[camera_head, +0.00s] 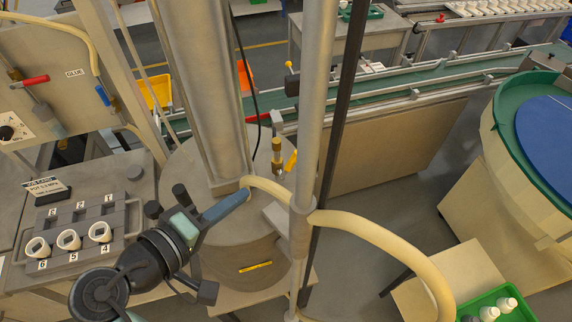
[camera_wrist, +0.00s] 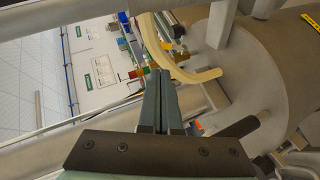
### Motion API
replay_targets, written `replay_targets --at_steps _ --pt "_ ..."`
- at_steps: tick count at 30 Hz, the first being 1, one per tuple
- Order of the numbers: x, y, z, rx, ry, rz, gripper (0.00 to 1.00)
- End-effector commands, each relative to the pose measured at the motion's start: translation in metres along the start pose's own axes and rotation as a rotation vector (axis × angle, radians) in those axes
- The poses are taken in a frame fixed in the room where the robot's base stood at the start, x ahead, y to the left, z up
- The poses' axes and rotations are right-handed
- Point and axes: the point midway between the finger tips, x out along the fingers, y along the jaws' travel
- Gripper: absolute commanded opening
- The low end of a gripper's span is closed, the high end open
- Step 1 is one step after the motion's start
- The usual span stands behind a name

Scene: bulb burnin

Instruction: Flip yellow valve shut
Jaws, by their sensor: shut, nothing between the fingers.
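The yellow valve handle (camera_head: 291,161) is a small tilted lever beside a brass fitting (camera_head: 276,157) at the drum's far side in the head view. My gripper (camera_head: 246,194) is shut and empty, its blue-grey fingers pointing up and right. Its tips are left of and below the yellow handle in the picture, close to the cream hose's end; I cannot tell whether they touch it. In the wrist view the fingertips (camera_wrist: 160,73) are together with nothing between them.
A cream hose (camera_head: 385,240) and a grey post (camera_head: 312,110) stand right of my gripper. The large drum (camera_head: 215,150) carries a thick column. A panel with a red-handled valve (camera_head: 32,81) and a blue-handled one (camera_head: 103,95) is left. A socket tray (camera_head: 70,255) lies below it.

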Motion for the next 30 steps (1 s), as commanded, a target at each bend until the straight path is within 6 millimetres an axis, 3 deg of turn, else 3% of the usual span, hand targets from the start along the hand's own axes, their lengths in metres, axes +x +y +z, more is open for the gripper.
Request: replay_targets --at_steps 10,14,30 --pt "0.001 0.000 0.000 0.000 -0.002 0.000 0.00" --pt "0.009 0.001 0.000 -0.001 -0.005 0.000 0.00" --pt "0.113 0.003 0.000 -0.001 -0.005 0.000 0.00"
